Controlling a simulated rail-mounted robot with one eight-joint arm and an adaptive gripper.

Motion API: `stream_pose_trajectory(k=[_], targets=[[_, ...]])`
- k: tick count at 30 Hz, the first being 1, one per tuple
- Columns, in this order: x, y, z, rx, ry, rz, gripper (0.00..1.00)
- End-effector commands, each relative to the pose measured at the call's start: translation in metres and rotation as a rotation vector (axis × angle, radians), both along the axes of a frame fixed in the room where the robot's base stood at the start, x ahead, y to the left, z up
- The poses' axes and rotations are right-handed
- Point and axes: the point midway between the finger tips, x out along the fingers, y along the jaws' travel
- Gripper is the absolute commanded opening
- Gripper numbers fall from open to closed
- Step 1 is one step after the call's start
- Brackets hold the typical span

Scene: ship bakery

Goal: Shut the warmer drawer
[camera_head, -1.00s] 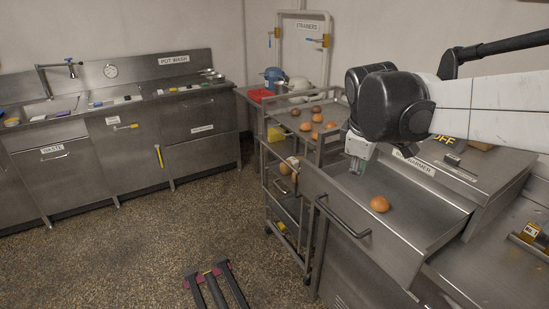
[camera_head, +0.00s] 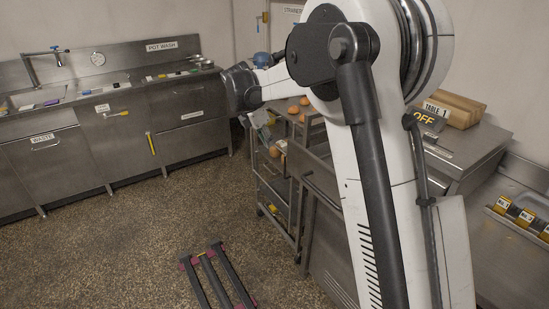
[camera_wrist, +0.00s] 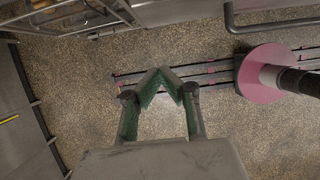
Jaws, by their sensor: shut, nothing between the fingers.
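The warmer drawer's steel front (camera_head: 316,168) stands right of the trolley in the head view, with a bar handle (camera_head: 322,196) on it. My arm covers most of the drawer's inside, so how far it stands out is hard to judge now. In the wrist view a dark bar handle (camera_wrist: 270,26) shows at the top right. My gripper (camera_wrist: 160,73) has its green-padded fingers shut and empty. In the head view my wrist hides most of the gripper.
A steel trolley (camera_head: 271,190) with round brown items on top stands left of the drawer; its edge also shows at the wrist view's upper left. The pot wash counter (camera_head: 100,110) runs along the back left. The speckled floor (camera_head: 130,240) between is open.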

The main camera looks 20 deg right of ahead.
Motion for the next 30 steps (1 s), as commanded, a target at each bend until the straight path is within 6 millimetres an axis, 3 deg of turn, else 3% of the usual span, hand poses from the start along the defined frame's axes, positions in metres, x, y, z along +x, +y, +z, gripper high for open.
stream_pose_trajectory(k=[8, 21, 30], targets=[[0.004, -0.009, -0.023, -0.003, 0.007, 0.007, 0.0], [0.012, -0.038, -0.097, -0.003, 0.006, 0.005, 0.0], [0.021, -0.071, -0.094, -0.002, 0.005, 0.005, 0.0]])
